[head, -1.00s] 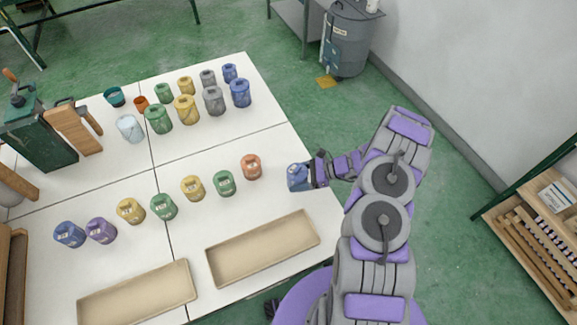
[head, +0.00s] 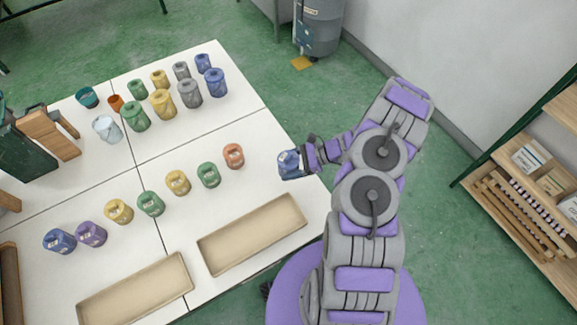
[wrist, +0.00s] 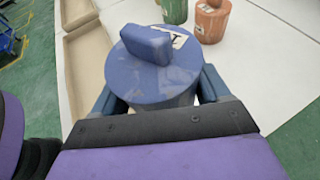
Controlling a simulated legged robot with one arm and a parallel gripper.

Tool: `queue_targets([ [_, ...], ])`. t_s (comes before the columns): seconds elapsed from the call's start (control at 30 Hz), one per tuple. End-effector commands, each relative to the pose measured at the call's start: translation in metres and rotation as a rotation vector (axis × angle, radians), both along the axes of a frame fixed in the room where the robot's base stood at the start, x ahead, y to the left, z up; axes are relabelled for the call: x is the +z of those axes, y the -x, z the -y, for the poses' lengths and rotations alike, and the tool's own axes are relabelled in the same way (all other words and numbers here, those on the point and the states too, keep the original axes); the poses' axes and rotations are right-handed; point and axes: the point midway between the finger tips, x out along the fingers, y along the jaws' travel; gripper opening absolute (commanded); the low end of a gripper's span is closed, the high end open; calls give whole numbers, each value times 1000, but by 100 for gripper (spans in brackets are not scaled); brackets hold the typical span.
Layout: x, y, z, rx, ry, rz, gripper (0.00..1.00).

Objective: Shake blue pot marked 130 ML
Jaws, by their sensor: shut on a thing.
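A blue pot (head: 289,163) is held in my gripper (head: 297,162) at the right edge of the white table. In the wrist view the blue pot (wrist: 152,70) fills the middle, seen from its lid, with a raised blue block on top and a partly visible white label. The gripper's fingers (wrist: 160,95) are shut on the pot's two sides. I cannot read the marking on the label. Two other blue pots (head: 215,82) (head: 203,63) stand at the back of the table, and another blue pot (head: 59,241) stands at the front left.
Green, yellow, orange and purple pots stand in a row across the table (head: 215,120). The nearest is an orange pot (head: 233,156). Two empty beige trays (head: 252,234) (head: 135,290) lie along the front edge. A wooden shelf (head: 520,215) stands at the right, beyond open green floor.

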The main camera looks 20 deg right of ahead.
Motion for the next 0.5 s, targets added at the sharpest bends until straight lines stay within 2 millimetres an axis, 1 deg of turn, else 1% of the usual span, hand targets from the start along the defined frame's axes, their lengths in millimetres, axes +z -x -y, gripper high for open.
queue_targets([
  [0.03,7,0,0,0,-1,1,30],
  [0.5,44,0,0,0,-2,0,30],
])
